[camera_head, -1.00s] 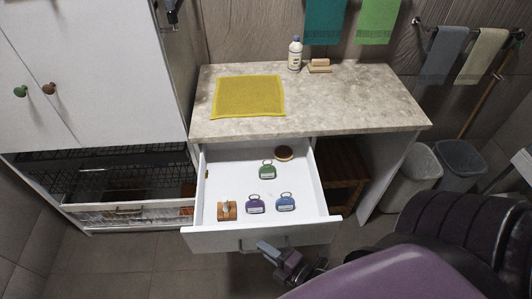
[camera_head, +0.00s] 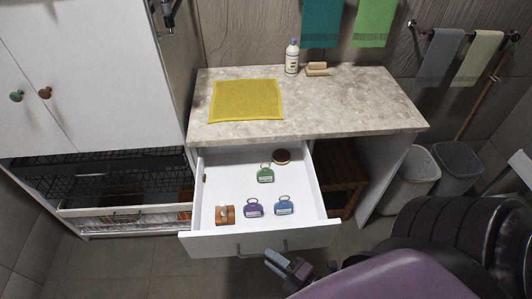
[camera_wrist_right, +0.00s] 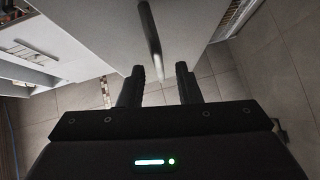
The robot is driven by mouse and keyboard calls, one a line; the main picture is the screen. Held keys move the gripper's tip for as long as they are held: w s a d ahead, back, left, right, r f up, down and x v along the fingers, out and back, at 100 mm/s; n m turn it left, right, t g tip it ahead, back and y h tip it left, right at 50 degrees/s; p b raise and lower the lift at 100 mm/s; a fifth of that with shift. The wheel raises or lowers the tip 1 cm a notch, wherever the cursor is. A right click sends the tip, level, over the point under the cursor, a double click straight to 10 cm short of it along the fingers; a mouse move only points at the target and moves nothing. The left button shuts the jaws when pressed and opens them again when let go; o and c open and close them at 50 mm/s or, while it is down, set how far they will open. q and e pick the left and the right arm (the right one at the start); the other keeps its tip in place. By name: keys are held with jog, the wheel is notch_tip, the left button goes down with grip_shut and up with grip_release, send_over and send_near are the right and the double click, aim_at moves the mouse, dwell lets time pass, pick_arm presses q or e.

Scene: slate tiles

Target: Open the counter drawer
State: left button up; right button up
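The counter drawer (camera_head: 318,231) is pulled well out from under the stone-topped counter (camera_head: 335,100). Its inside and contents are visible from above. Its grey bar handle (camera_head: 262,247) is on the front face and also shows in the right wrist view (camera_wrist_right: 150,38). My right gripper (camera_head: 282,268) is just in front of and below the handle. In the right wrist view its two fingers (camera_wrist_right: 160,72) are apart, with the near end of the bar in line with the gap between them and no finger closed on it. My left gripper is not in view.
The drawer holds green (camera_head: 265,174), purple (camera_head: 254,208) and blue (camera_head: 284,206) tags, a round brown item (camera_head: 281,156) and a wooden item (camera_head: 225,215). A yellow cloth (camera_head: 246,99) and white bottle (camera_head: 292,57) are on the counter. A white cabinet (camera_head: 100,90) stands left; bins (camera_head: 457,165) stand right.

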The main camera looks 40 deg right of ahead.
jog(key=shift+v, duration=2.25)
